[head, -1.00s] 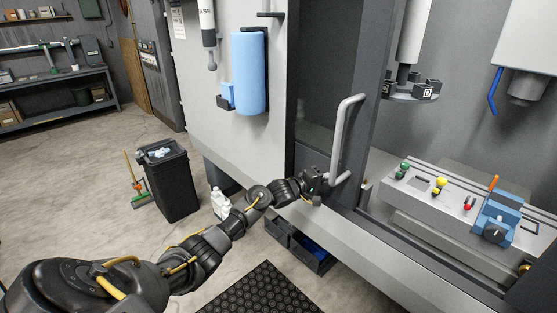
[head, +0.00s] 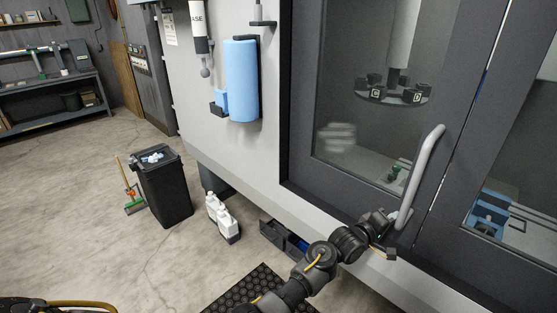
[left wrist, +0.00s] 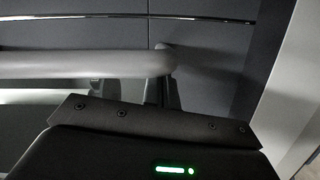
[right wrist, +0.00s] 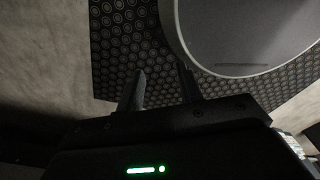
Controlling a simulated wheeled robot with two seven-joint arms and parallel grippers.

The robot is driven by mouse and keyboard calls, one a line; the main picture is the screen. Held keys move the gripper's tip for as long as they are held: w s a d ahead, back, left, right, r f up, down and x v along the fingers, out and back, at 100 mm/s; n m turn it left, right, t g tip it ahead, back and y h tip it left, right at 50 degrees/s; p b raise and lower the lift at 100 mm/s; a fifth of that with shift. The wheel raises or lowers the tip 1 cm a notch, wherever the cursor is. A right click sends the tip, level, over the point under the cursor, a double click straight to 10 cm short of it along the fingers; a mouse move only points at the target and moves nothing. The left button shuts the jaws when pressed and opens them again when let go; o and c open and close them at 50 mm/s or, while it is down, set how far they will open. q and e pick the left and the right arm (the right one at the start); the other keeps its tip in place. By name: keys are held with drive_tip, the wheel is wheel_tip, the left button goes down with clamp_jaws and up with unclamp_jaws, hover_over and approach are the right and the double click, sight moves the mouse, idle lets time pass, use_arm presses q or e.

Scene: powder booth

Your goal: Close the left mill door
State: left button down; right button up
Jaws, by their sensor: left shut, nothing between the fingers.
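The left mill door (head: 298,130) is a dark grey framed panel with a large window. It stands across the left part of the opening, its right edge at a thin bright line beside the right door (head: 482,140). I cannot tell whether a small gap remains there. Its grey bar handle (head: 424,170) runs upright near that edge. My left gripper (head: 388,232) is shut and empty at the handle's lower end. In the left wrist view the handle (left wrist: 80,65) crosses just ahead of the fingers; contact is unclear. My right gripper (right wrist: 162,85) is open and empty above a floor mat.
A tool carousel (head: 392,92) shows behind the door window. A blue roll (head: 242,80) hangs on the grey machine panel to the left. A black bin (head: 166,190), white jugs (head: 222,216) and a dark crate (head: 284,238) stand on the floor. Open floor lies left.

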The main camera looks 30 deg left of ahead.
use_arm(q)
drive_tip(key=shift+s+d+f, duration=0.1)
drive_tip(key=shift+d, duration=0.15)
use_arm(e)
drive_tip(key=shift+w, duration=0.65)
drive_tip(key=shift+s, duration=0.1)
